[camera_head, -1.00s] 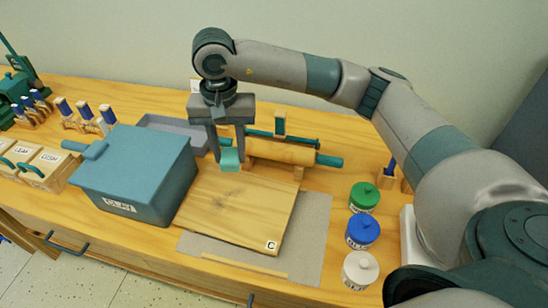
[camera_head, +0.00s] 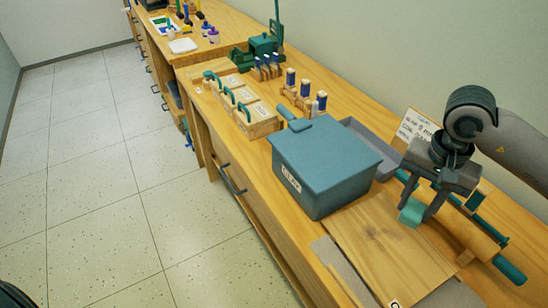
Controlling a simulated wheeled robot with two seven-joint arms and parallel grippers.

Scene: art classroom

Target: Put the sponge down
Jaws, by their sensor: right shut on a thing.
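The sponge (camera_head: 411,212) is a small teal block. My right gripper (camera_head: 424,208) is shut on it and points down. It holds the sponge near the back edge of the wooden board (camera_head: 385,240), in front of the rolling pin. I cannot tell for certain whether the sponge touches anything below. My left gripper is not in view.
A blue-grey lidded box (camera_head: 325,165) stands left of the board, with a grey tray (camera_head: 368,150) behind it. The rolling pin (camera_head: 470,228) lies on a stand at right. Small handled boxes (camera_head: 250,118), tool holders and a green machine (camera_head: 262,45) line the bench. Open floor lies left.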

